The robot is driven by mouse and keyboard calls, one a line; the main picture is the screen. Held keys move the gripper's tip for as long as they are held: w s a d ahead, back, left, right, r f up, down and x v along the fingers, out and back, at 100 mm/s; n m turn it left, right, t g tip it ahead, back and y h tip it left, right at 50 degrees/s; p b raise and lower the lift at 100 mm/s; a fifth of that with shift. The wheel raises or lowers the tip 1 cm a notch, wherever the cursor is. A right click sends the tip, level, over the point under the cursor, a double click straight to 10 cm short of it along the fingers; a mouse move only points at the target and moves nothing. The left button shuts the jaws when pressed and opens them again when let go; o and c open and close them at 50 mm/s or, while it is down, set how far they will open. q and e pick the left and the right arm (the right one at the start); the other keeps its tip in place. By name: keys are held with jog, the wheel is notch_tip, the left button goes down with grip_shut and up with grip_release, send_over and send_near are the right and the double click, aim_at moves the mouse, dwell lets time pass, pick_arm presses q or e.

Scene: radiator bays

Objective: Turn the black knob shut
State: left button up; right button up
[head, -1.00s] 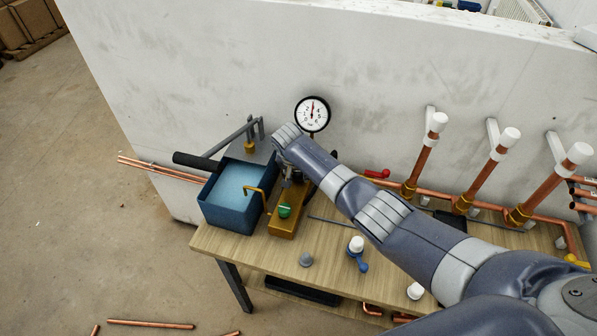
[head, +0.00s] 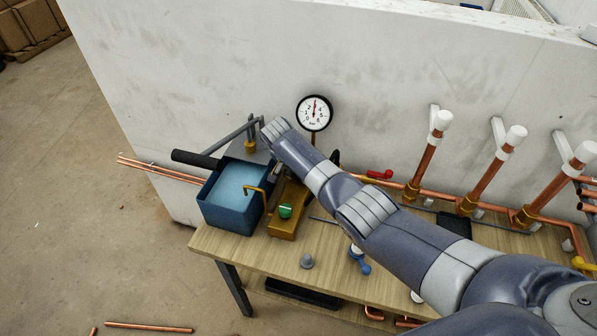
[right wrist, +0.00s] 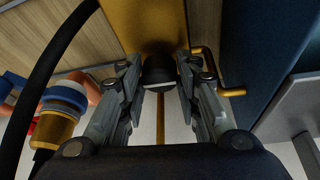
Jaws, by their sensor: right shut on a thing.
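The black knob (right wrist: 159,72) sits between the fingers of my right gripper (right wrist: 158,82) in the right wrist view. The fingers are shut on it from both sides. Behind the knob is the brass-coloured block (right wrist: 145,25) of the pump; this block (head: 283,226) also shows in the head view, beside the blue water tank (head: 225,213). In the head view my right forearm and wrist cover the knob and most of the gripper. My left gripper is in neither view.
A pressure gauge (head: 314,113) stands behind my wrist. A green knob (head: 286,211) is on the block's front. A grey cap (head: 306,261) and a blue-handled valve (head: 359,259) lie on the bench (head: 255,258). Copper risers with white caps (head: 442,120) stand at right.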

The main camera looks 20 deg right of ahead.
jog(key=o, duration=1.1)
jog(key=shift+c, duration=0.2)
jog(key=v, duration=1.2)
